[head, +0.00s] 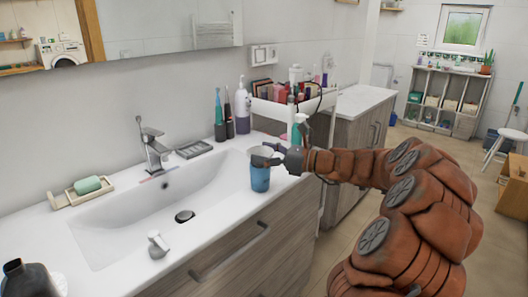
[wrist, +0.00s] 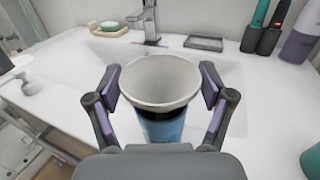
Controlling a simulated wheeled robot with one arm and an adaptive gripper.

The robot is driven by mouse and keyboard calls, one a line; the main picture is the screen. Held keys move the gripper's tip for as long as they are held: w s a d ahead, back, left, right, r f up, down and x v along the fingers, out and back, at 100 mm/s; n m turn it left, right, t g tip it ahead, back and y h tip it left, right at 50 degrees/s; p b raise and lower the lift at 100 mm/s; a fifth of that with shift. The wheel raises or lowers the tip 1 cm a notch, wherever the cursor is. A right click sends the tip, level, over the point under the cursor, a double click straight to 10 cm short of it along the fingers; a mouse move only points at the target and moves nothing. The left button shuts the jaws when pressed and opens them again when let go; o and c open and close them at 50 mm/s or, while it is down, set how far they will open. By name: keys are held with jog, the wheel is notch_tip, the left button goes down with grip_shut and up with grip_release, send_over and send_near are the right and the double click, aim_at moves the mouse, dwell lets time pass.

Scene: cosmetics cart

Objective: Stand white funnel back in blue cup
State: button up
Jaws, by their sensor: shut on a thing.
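The white funnel (wrist: 160,76) is between the two fingers of my gripper (wrist: 160,86), its wide mouth facing up. The fingers are shut on its sides near the rim. The blue cup (wrist: 163,127) shows directly below the funnel in the wrist view, with a dark band at its top. In the head view the blue cup (head: 260,179) stands upright at the front right edge of the sink, and my gripper (head: 264,156) is just above it. The funnel's lower part is hidden, so I cannot tell how deep it sits in the cup.
The sink basin (head: 140,215) lies left of the cup, with a faucet (head: 152,148) behind. Toothbrushes and a purple-white bottle (head: 242,108) stand behind; a cosmetics cart (head: 290,106) is at the right.

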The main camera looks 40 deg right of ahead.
jog(key=shift+f, duration=0.3)
jog(key=o, duration=0.8)
jog(key=shift+s+r, duration=0.1)
jog(key=shift+r, duration=0.6)
jog(key=v, duration=1.2)
